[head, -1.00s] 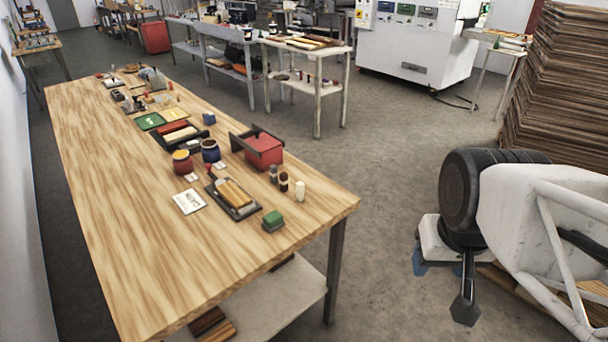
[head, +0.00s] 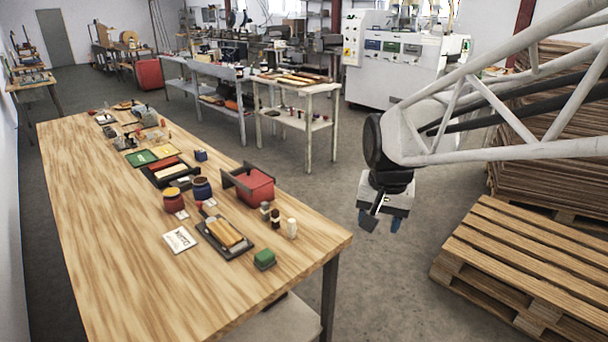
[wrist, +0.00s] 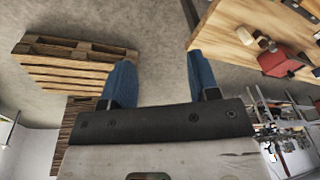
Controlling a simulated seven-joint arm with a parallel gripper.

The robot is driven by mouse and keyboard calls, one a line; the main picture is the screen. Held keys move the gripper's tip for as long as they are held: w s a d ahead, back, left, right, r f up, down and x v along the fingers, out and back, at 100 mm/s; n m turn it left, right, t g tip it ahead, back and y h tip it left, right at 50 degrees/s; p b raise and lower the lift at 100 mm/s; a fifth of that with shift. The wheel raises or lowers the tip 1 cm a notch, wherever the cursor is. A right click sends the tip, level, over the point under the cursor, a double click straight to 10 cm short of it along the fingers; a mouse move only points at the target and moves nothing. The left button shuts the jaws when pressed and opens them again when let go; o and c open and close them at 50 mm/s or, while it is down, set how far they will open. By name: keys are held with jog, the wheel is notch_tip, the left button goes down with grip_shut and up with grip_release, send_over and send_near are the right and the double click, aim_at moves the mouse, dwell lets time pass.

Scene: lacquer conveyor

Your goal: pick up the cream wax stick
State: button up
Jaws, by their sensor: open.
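A small cream upright cylinder (head: 291,228), which looks like the cream wax stick, stands near the right edge of the wooden table (head: 110,240). It also shows as a pale piece near the table edge in the wrist view (wrist: 245,36). A cream bar (head: 171,171) lies in a black tray farther back, so I cannot be sure which is the wax stick. My gripper (head: 379,222) is off the table's right side over the floor, apart from everything. In the wrist view its blue fingers (wrist: 160,65) are wide apart with nothing between them.
Dark small bottles (head: 275,217) and a red box (head: 254,188) stand beside the cream cylinder. A pallet (head: 530,260) is on the floor right. The table's left side is clear.

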jog(key=w+a+f+m, duration=0.1)
jog(key=w+a+f, duration=0.15)
jog(key=w, duration=0.25)
jog(key=w+a+f+m+g, duration=0.1)
jog(key=w+a, duration=0.2)
jog(key=w, duration=0.3)
jog(key=w+a+f+m, duration=0.1)
jog(key=w+a+f, duration=0.15)
jog(key=w, duration=0.25)
jog(key=m, duration=0.2)
send_over(291, 220)
jog(key=shift+g, duration=0.4)
notch_tip(291, 220, down, 12)
jog(key=shift+d, duration=0.1)
jog(key=shift+w+f, duration=0.1)
jog(key=shift+f, duration=0.05)
jog(key=shift+f, duration=1.35)
jog(key=shift+f, duration=2.6)
